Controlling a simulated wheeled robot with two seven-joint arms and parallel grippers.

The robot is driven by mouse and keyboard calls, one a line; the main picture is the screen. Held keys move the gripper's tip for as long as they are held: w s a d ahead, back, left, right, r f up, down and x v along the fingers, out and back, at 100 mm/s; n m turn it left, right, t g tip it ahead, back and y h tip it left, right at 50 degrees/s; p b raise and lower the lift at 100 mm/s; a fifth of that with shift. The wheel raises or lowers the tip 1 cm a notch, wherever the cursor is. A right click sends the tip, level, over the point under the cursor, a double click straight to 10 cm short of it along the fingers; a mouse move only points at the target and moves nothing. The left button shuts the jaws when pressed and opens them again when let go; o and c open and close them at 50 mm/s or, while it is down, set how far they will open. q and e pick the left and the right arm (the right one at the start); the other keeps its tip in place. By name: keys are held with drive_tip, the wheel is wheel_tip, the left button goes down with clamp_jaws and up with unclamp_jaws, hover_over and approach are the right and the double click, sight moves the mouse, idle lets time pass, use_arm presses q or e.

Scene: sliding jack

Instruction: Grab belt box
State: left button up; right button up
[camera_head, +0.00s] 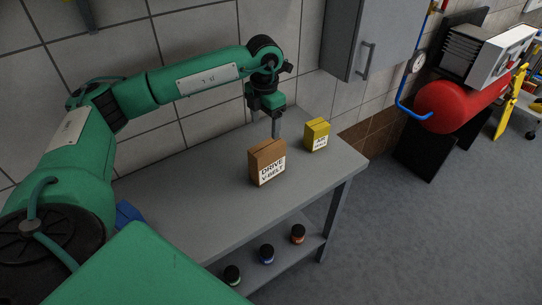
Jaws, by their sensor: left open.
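The belt box (267,163) is a brown carton with a white label reading "DRIVE V-BELT". It stands upright on the grey workbench (190,190). My left gripper (265,127) points down just behind and above the box, between it and the wall. It is open, and its fingers are partly hidden by the box; I cannot tell whether they touch it. My right gripper is not in view.
A yellow box (317,134) stands on the bench to the right of the belt box. Several small jars, one with an orange label (298,233), stand on the lower shelf. A grey wall cabinet (372,40) hangs above the right end.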

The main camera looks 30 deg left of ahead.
sight(267, 146)
use_arm(q)
wheel_tip(267, 146, down, 5)
drive_tip(key=shift+r+p, duration=0.1)
drive_tip(key=shift+p, duration=0.45)
wheel_tip(267, 146, down, 3)
drive_tip(key=shift+d+r+p, duration=0.15)
drive_tip(key=shift+p, duration=0.55)
wheel_tip(267, 146, down, 4)
drive_tip(key=shift+w+d+r+p, duration=0.1)
drive_tip(key=shift+r+p, duration=0.15)
drive_tip(key=shift+p, duration=0.4)
drive_tip(key=shift+f, duration=0.25)
drive_tip(key=c, duration=1.3)
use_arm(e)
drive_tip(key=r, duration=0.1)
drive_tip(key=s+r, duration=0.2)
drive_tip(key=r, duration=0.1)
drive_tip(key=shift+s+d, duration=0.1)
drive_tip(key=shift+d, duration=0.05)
